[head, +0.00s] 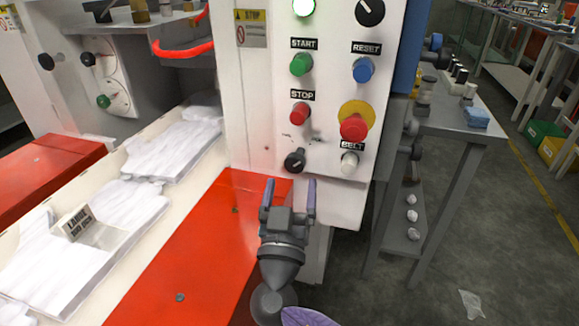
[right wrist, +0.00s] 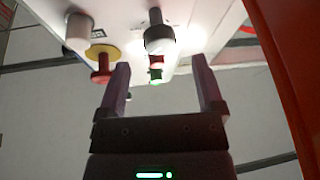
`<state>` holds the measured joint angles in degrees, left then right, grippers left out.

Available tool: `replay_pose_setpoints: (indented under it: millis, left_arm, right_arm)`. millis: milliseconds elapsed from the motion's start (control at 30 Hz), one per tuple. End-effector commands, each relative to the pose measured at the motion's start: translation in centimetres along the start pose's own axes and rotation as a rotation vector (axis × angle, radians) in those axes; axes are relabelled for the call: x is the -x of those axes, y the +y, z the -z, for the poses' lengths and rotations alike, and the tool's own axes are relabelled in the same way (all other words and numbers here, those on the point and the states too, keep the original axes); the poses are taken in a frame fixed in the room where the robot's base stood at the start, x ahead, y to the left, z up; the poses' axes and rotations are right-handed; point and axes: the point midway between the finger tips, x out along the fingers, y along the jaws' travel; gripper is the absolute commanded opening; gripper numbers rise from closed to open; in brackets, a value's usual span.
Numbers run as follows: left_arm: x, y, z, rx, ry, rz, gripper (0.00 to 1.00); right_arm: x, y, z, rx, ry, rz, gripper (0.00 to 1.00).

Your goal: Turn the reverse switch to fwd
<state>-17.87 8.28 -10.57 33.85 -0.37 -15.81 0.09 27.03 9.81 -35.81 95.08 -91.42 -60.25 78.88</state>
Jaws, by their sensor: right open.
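A black rotary knob (head: 294,160) with a pale pointer line sits at the lower left of the white control panel (head: 265,110). I cannot read a label for it. My right gripper (head: 290,188) is open and empty, just below and in front of this knob. In the right wrist view the black knob (right wrist: 158,38) lies ahead of the gap between the two fingers (right wrist: 160,68), apart from them. A second black knob (head: 370,12) is at the panel's top right, its label out of view. My left gripper is not in view.
The white BELT knob (head: 349,163) and red emergency button (head: 354,127) are right of the lower knob. The red STOP button (head: 299,113), green START (head: 301,63) and blue RESET (head: 363,69) are above. A red surface (head: 190,255) lies left of my right arm.

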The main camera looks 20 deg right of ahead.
Motion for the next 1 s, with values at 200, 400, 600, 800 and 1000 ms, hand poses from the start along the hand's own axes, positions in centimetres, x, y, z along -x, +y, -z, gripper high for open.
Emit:
replay_pose_setpoints:
  millis: [200, 400, 600, 800, 1000]
  left_arm:
    - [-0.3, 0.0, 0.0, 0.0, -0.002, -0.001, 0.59]
    - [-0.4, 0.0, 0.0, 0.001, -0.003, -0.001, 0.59]
    - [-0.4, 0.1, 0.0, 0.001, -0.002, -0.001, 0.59]
    - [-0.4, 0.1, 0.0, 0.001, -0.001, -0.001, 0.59]
    - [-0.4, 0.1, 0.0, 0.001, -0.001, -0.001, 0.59]
  right_arm:
    - [-4.6, 0.0, -0.1, 0.004, 0.001, 0.0, 0.86]
    - [-6.0, 0.0, -0.1, 0.003, -0.003, 0.001, 0.86]
    - [-6.0, 0.0, -0.1, 0.004, -0.004, 0.002, 0.82]
    - [-5.9, 0.0, -0.1, 0.004, -0.004, 0.002, 0.39]
    - [-5.9, 0.0, -0.1, 0.004, -0.004, 0.002, 0.0]
